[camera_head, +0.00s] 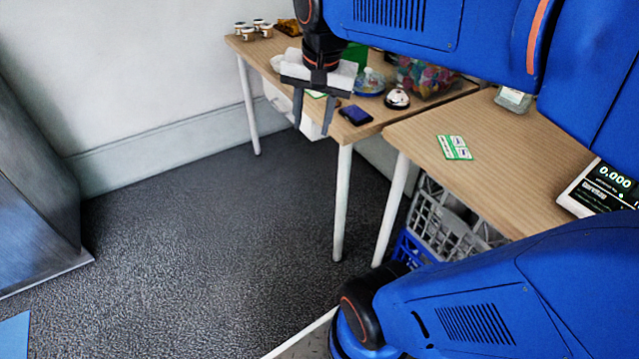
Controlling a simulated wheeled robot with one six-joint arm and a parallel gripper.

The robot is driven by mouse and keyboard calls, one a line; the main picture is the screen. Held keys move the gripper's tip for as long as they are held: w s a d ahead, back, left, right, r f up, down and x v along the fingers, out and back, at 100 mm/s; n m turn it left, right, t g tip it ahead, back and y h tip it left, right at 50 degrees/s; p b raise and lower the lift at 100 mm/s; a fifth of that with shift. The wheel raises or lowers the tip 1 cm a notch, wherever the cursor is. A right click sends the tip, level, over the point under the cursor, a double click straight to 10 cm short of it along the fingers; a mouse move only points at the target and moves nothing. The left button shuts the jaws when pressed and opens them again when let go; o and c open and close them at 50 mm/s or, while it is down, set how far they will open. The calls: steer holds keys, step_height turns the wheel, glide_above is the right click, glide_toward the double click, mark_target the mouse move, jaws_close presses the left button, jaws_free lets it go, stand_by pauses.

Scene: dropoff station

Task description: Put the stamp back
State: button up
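My gripper (312,128) hangs from the blue arm at the upper middle, over the front edge of the back table (270,62). No other thing is clearly a stamp. The gripper and arm hide part of the tabletop behind them.
A silver bell (397,99), a tub of colourful items (425,77) and several small jars (262,27) stand on the back table. The right table (500,170) holds a green-white card (454,147) and a display (600,190). Crates (440,230) sit below.

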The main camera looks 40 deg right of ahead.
steer(key=s+a+f+n+t, duration=0.1)
steer(key=s+a+f+n, duration=0.4)
steer(key=s+f+n, duration=0.3)
steer(key=shift+s+f+n+t+y, duration=0.35)
steer(key=shift+s+n, duration=0.35)
steer(key=shift+s, duration=0.2)
stand_by(0.4)
